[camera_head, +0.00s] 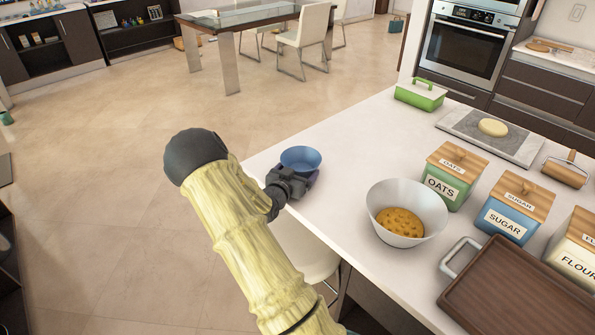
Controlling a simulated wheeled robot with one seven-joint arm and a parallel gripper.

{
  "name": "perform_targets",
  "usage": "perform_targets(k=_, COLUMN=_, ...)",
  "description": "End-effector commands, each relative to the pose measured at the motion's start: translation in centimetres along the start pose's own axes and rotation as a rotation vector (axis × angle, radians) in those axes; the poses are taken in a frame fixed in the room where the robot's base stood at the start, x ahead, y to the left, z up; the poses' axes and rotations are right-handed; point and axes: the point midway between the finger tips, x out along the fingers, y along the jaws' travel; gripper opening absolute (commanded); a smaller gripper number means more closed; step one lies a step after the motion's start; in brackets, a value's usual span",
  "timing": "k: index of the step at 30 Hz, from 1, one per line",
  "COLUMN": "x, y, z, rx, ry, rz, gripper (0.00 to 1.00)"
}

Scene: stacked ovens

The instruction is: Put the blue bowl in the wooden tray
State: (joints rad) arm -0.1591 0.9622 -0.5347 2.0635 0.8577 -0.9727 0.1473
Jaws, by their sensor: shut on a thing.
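The small blue bowl (301,158) is at the left edge of the white counter, upright. My gripper (297,178) is at the bowl's near side and shut on it; the fingers are partly hidden by the wrist. I cannot tell whether the bowl touches the counter or is held just above it. The wooden tray (515,292) is brown and ribbed with a light metal handle. It lies on the counter at the lower right, cut off by the picture edge, with its visible surface empty.
A white bowl (408,204) with brown food stands between the blue bowl and the tray. OATS (452,176), SUGAR (513,208) and FLOUR (575,250) canisters line the right. A green box (420,94) stands farther back. The counter's middle (345,150) is clear.

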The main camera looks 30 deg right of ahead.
Motion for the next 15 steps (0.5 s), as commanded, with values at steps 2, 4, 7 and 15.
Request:
perform_targets(k=2, x=0.03, y=0.0, z=0.16, rx=0.0, ry=0.0, rz=0.0, gripper=0.93)
perform_targets(k=4, x=0.02, y=0.0, z=0.1, rx=0.0, ry=0.0, rz=0.0, gripper=1.0)
perform_targets(k=7, x=0.02, y=0.0, z=0.1, rx=0.0, ry=0.0, rz=0.0, gripper=1.0)
perform_targets(k=15, x=-0.05, y=0.0, z=-0.35, rx=-0.001, ry=0.0, rz=0.0, gripper=1.0)
